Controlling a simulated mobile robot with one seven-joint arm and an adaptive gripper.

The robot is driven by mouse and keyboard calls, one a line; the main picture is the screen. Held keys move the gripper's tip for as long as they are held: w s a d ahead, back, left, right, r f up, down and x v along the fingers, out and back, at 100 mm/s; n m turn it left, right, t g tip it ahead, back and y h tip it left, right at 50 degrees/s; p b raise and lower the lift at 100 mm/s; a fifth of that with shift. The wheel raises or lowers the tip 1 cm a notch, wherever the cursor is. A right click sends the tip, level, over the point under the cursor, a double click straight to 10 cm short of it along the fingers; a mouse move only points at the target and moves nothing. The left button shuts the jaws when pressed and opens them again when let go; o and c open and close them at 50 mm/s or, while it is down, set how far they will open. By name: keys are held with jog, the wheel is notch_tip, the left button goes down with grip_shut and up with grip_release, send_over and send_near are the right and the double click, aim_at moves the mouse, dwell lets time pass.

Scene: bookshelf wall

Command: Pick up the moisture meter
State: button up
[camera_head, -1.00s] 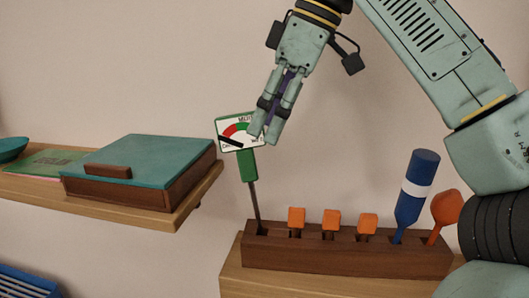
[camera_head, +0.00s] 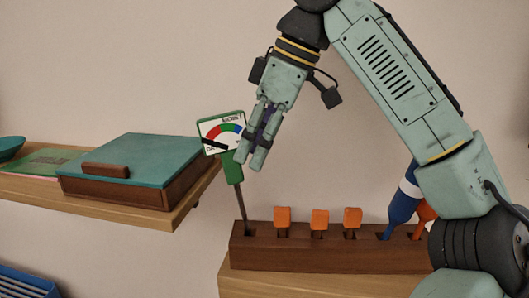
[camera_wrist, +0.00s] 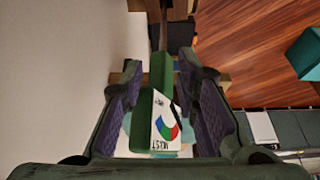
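The moisture meter (camera_head: 221,134) has a white dial face with coloured bands, a green body and a thin dark stem. It stands in the left end of the brown wooden rack (camera_head: 330,257), its top leaning left. My gripper (camera_head: 252,165) is just right of the dial and green body in the head view. In the wrist view, the meter's green body (camera_wrist: 155,105) lies between the two open fingers of my gripper (camera_wrist: 158,80), with gaps at the sides. The dial face shows close to the camera. The stem's lower end is hidden in the rack.
Orange-handled tools (camera_head: 319,218) stand in the rack's middle. A blue tool (camera_head: 402,200) and another orange one stand at its right, partly behind my arm. A teal-topped box (camera_head: 135,160) sits on the left shelf (camera_head: 120,209). A lower shelf (camera_head: 300,284) bears the rack.

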jog(key=shift+a, duration=0.1)
grip_shut()
dwell(0.3)
jog(key=shift+o, duration=2.2)
grip_release()
